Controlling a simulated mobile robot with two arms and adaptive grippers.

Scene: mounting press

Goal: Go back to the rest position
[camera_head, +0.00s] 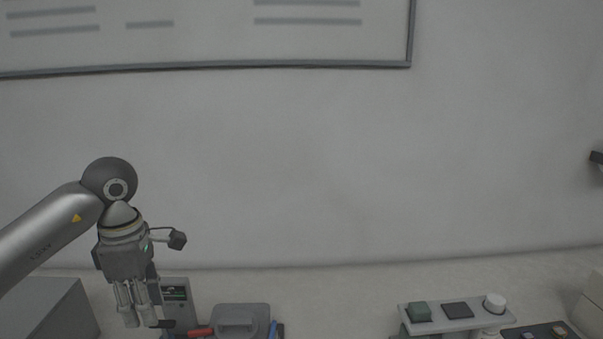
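My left gripper (140,318) hangs down at the left of the head view, in front of the wall and the back of the bench. Its fingers point down, close together as seen from here. The view does not show clearly whether they are open or shut, and I see no object clearly held. My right gripper is not in view; only a small dark part shows at the right edge.
A grey lidded box (240,318) stands right of the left gripper, by a red-handled item (201,332). A grey block (45,308) is at the lower left. A raised rack (440,324) carries a green block, a dark square and a white round piece. The bench between them looks clear.

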